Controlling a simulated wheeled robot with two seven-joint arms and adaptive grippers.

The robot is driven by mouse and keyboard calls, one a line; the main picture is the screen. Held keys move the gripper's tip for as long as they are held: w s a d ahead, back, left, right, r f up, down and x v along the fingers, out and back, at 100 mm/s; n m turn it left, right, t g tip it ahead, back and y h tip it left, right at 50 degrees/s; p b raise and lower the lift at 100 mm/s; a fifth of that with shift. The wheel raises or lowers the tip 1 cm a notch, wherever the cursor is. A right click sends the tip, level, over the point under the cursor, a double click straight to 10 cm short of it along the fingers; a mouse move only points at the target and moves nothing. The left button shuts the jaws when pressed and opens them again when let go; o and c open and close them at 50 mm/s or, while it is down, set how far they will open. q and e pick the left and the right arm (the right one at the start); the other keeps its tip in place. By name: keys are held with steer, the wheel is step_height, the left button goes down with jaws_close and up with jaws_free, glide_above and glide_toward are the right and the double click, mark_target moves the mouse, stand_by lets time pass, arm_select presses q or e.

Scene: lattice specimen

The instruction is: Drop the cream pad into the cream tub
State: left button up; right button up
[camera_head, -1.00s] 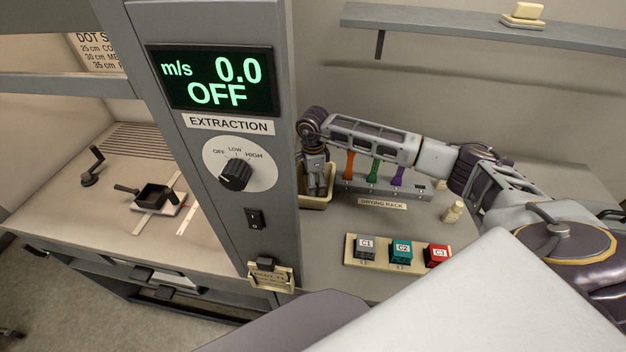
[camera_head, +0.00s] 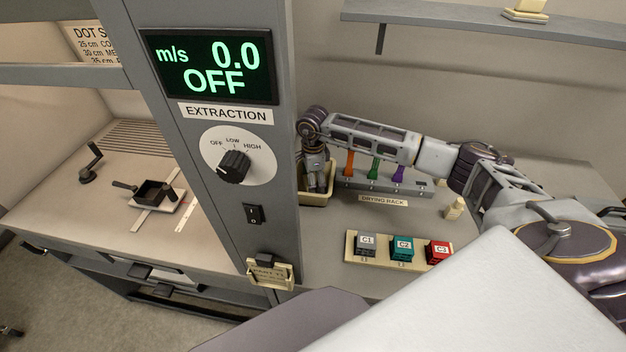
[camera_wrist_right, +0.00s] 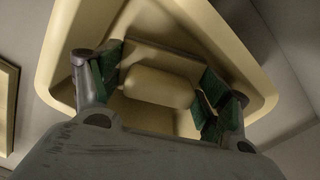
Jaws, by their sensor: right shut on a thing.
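The cream tub (camera_head: 313,201) stands on the right-hand bench beside the grey post, which hides its left part. My right gripper (camera_head: 319,184) points down into the tub. In the right wrist view the cream tub (camera_wrist_right: 215,30) surrounds the fingers. There my right gripper (camera_wrist_right: 160,84) is shut on the cream pad (camera_wrist_right: 158,88), a rounded block between the green finger pads. The pad is inside the rim; I cannot tell whether it touches the floor. The head view does not show the pad. My left gripper is not in view.
A drying rack (camera_head: 385,187) with orange, green and purple tools stands right of the tub. A cream holder (camera_head: 350,250) with C1, C2 and C3 blocks is in front. The extraction post (camera_head: 245,210) is close on the left. A shelf (camera_head: 470,22) hangs above.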

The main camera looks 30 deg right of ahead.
steer(key=o, duration=1.1)
steer(key=shift+r, duration=0.2)
steer(key=shift+r+p, duration=0.55)
steer(key=shift+p, duration=0.2)
step_height(320, 180, up, 12)
steer(key=b, duration=0.2)
steer(key=shift+b, duration=0.3)
steer(key=shift+s+f, duration=0.15)
steer(key=shift+f, duration=0.05)
